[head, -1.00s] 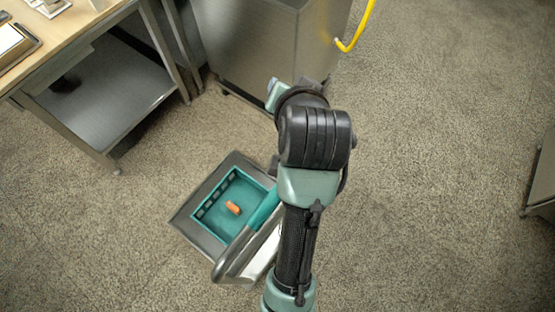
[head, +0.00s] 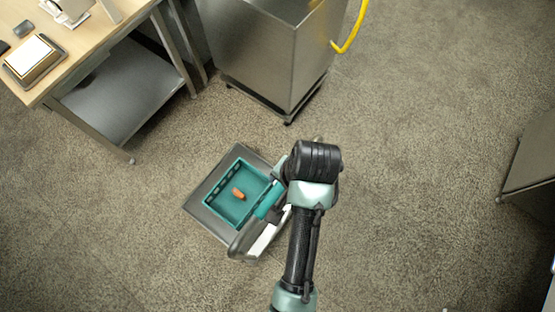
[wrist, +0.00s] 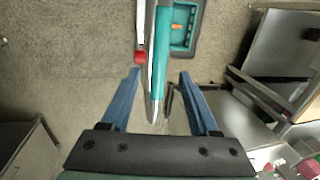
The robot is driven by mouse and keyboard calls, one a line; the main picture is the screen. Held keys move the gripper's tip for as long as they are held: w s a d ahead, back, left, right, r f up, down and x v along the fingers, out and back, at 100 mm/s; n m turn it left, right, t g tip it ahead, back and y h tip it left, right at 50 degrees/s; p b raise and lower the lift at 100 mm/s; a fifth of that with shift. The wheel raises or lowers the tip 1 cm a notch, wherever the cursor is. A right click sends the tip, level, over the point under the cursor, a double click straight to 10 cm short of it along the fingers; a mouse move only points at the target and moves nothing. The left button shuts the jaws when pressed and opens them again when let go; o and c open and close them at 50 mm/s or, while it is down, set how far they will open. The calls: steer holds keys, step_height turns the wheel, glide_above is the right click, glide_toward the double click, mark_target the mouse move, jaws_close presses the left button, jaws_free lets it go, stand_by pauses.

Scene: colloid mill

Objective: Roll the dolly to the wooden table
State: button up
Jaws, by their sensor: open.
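The dolly (head: 205,205) is a low grey platform on the floor, with a handle (head: 240,243) rising at its near right side. A teal crate (head: 222,212) sits on it with a small orange object (head: 238,194) inside. The wooden table (head: 98,38) stands at the upper left, a stretch of floor away. My gripper (wrist: 160,73) is open in the wrist view, its blue fingers on either side of the teal and grey handle bar (wrist: 158,70). I cannot tell whether they touch it. In the head view my arm hides most of the gripper.
A steel bin (head: 265,55) on a wheeled base stands beyond the dolly, beside the table, with a yellow hose (head: 350,35). A table leg (head: 118,150) reaches the floor left of the dolly. A grey cabinet (head: 530,165) stands at the right. Floor between is clear.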

mark_target(277, 192)
steer(key=f, duration=0.3)
steer(key=a+f, duration=0.1)
steer(key=f, duration=0.2)
steer(key=w+f, duration=0.1)
steer(key=f, duration=0.2)
steer(key=shift+w+a+f, duration=0.1)
steer(key=shift+a+f, duration=0.15)
steer(key=shift+f, duration=0.1)
jaws_close()
stand_by(0.9)
